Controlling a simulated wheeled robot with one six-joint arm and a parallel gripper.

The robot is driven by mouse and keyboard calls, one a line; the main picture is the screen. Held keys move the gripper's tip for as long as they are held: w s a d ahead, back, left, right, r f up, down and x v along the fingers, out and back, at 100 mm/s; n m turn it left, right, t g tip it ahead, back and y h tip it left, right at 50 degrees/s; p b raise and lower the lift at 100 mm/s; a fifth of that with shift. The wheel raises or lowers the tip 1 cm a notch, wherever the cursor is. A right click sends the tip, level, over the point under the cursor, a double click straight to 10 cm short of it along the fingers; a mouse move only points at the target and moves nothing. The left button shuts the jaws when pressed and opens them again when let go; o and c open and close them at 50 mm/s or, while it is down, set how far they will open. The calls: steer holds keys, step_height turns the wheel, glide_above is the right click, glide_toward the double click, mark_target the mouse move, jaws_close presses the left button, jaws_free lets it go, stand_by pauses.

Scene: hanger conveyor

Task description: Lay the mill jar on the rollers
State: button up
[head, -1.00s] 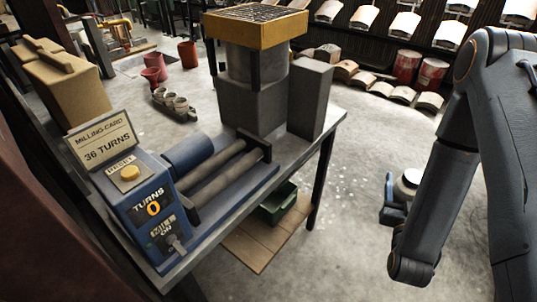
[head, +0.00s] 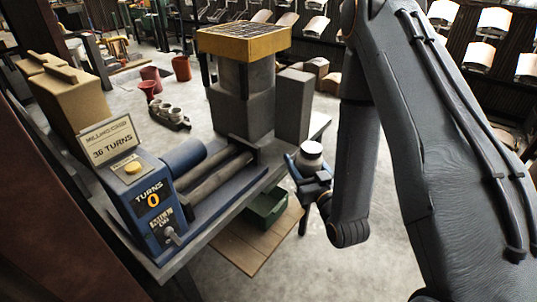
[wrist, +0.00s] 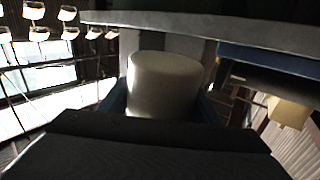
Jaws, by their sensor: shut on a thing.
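The mill jar (head: 311,150) is a pale cylinder, held upright in my gripper (head: 310,168). In the wrist view the jar (wrist: 163,82) sits between the blue fingers, and the jaws are shut on it. The jar is at the right of the bench, apart from the rollers. The two grey rollers (head: 217,178) lie side by side on the blue mill bed, with nothing on them. The mill's control box (head: 148,205) reads TURNS 0, with a yellow button on top. The lower part of the jar is hidden by the gripper.
A milling card (head: 109,141) reads 36 TURNS. A grey pedestal with a yellow-framed grate (head: 245,42) and a grey block (head: 292,107) stand behind the rollers. A green bin (head: 267,207) sits below the bench (head: 205,236). Open floor lies to the right.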

steer(key=s+a+r+n+g+y+p, duration=0.1)
steer(key=s+a+r+n+g+y, duration=0.35)
steer(key=a+r+y, duration=0.45)
steer(key=w+b, duration=0.1)
steer(key=w, duration=0.5)
steer(key=w+a+h, duration=0.1)
steer(key=w, duration=0.5)
steer(key=w+a+r+n+h+b, duration=0.1)
steer(key=w, duration=0.5)
steer(key=shift+w+a+t+b, duration=0.2)
steer(key=shift+w+t+b, duration=0.15)
step_height(320, 180, down, 6)
steer(key=shift+s+p, duration=0.15)
steer(key=shift+p, duration=0.4)
steer(key=shift+f+p, duration=0.5)
steer(key=shift+f, duration=1.7)
steer(key=shift+w+f+p, duration=0.2)
steer(key=shift+f+p, duration=0.2)
steer(key=shift+f, duration=0.15)
steer(key=shift+f, duration=0.1)
steer(key=o, duration=1.8)
